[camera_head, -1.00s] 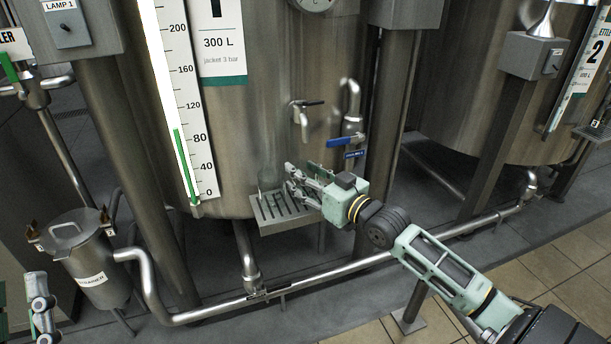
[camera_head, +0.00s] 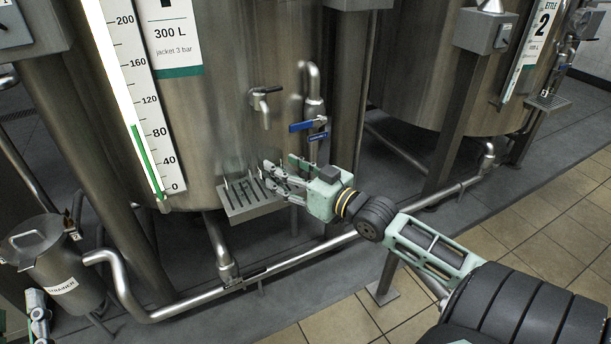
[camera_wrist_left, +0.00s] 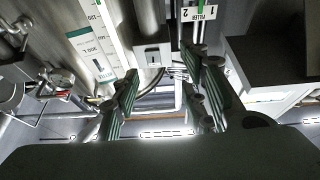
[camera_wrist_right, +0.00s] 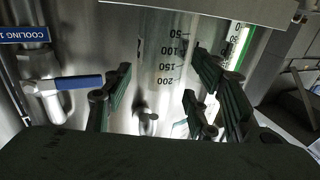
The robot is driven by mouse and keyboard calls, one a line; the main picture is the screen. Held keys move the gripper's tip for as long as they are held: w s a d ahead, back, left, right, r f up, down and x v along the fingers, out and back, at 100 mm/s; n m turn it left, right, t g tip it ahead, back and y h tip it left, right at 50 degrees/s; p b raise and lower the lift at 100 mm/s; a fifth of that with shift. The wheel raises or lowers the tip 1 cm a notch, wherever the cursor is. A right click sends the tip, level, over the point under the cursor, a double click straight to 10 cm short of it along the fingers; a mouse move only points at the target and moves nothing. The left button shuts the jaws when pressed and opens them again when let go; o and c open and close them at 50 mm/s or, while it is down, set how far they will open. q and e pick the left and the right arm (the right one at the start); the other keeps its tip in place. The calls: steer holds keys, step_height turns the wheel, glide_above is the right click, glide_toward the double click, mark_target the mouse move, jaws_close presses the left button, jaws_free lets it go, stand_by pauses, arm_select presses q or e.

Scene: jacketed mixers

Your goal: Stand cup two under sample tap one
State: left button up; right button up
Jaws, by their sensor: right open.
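A clear cup (camera_wrist_right: 165,58) with a 50 to 200 scale shows in the right wrist view, inverted there, between and beyond the fingers; its number is not readable. In the head view the cup is too transparent to make out clearly. The sample tap (camera_head: 263,101) on the left vessel sits above the slotted drip tray (camera_head: 262,209). My right gripper (camera_head: 277,173) is at the tray's right side, below the tap, with its fingers apart. My left gripper (camera_head: 38,312) is at the lower left; its fingers are apart and empty in the left wrist view (camera_wrist_left: 163,85).
A blue-handled valve (camera_head: 303,126) and pipe stand just right of the tap. A steel strainer pot (camera_head: 62,275) stands at the left. A horizontal pipe (camera_head: 190,300) runs low in front of the vessel. A second vessel (camera_head: 430,70) is at the right.

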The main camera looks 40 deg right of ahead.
steer(key=s+d+p, duration=0.1)
steer(key=s, duration=0.6)
steer(key=s+a+f+g+y, duration=0.15)
steer(key=a+f, duration=0.25)
steer(key=a, duration=1.1)
arm_select(q)
step_height(320, 180, down, 9)
steer(key=w+g+y, duration=0.1)
steer(key=g, duration=0.3)
steer(key=shift+a+r+g+y, duration=0.2)
steer(key=shift+a+g+y, duration=0.1)
steer(key=shift+a+y, duration=0.15)
arm_select(e)
steer(key=s+a+r, duration=0.2)
steer(key=a+r, duration=0.3)
steer(key=a, duration=0.6)
steer(key=shift+r+n+t, duration=0.35)
steer(key=shift+r+n, duration=0.05)
